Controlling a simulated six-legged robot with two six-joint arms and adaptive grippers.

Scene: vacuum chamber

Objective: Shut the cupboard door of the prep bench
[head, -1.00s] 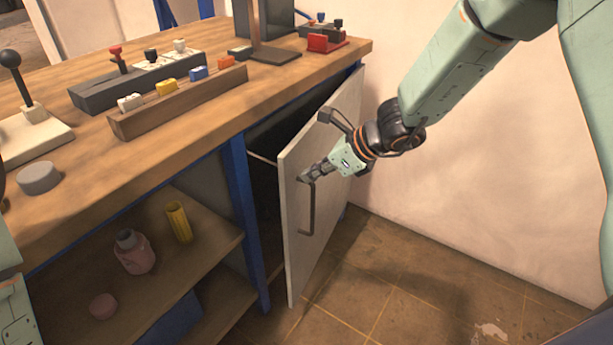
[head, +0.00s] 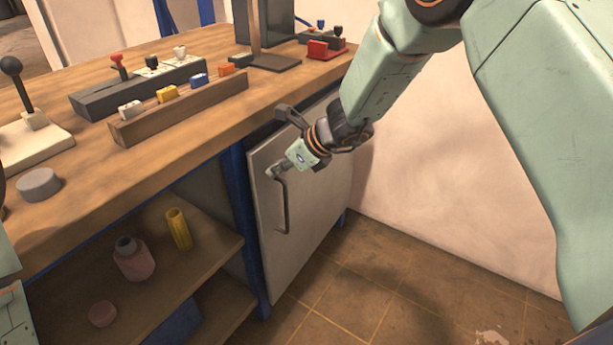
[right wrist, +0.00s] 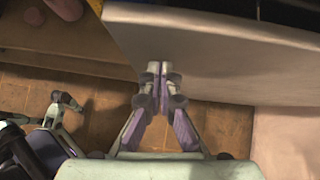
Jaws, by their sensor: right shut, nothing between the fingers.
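The grey cupboard door (head: 315,200) of the prep bench (head: 190,125) stands nearly flush with the bench front in the head view. A narrow dark gap shows along its top edge. Its dark bar handle (head: 281,205) is on the left part of the door. My right gripper (head: 273,172) is shut and empty, with its fingertips at the door's face near the top of the handle. In the right wrist view its fingertips (right wrist: 157,70) meet the door panel (right wrist: 215,55); whether they touch is hard to tell.
Open shelves left of the door hold a pink bottle (head: 133,259), a yellow cup (head: 179,228) and a pink disc (head: 102,313). The bench top carries a block rack (head: 180,110), a switch box (head: 138,88) and a joystick (head: 30,115). The tiled floor before the door is clear.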

